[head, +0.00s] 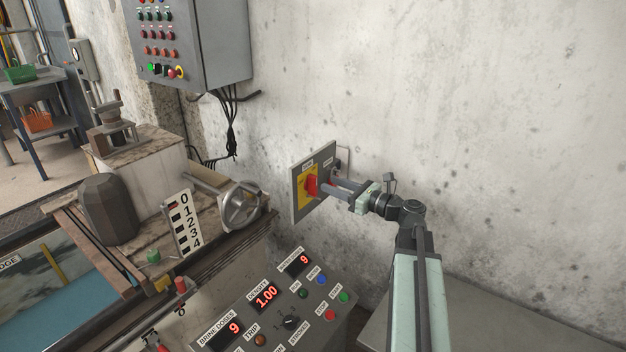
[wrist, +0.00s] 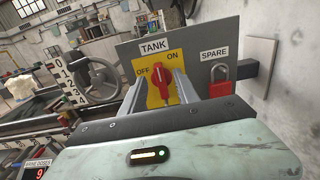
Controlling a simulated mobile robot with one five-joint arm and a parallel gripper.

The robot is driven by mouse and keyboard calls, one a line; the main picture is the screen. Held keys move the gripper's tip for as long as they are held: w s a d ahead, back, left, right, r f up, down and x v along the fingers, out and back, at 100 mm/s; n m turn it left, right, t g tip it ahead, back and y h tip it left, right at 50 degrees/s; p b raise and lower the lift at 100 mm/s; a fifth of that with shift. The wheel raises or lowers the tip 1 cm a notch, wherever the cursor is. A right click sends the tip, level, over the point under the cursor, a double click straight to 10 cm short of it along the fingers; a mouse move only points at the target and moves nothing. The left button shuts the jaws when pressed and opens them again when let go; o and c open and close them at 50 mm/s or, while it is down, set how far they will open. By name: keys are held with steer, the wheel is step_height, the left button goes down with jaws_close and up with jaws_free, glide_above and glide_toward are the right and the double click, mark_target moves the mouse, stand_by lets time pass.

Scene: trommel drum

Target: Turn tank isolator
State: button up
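The tank isolator is a red rotary handle (wrist: 161,83) on a yellow plate (wrist: 150,97) marked TANK, with OFF at the left and ON at the upper right. The handle stands roughly upright in the wrist view. It also shows in the head view (head: 311,186). My gripper (wrist: 161,88) is open, with one finger on each side of the handle and yellow plate showing in the gaps. In the head view my gripper (head: 327,187) reaches the panel from the right. Whether the fingertips touch the plate cannot be told.
The grey panel (head: 296,208) on the wall also carries a SPARE position with a red padlock (wrist: 220,81), close to the right finger. A handwheel (head: 241,207) stands left of the panel. A console (head: 275,310) with displays and buttons is below.

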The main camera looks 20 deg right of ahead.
mark_target(317, 179)
steer(key=x, duration=0.6)
steer(key=shift+a, duration=0.1)
jaws_close()
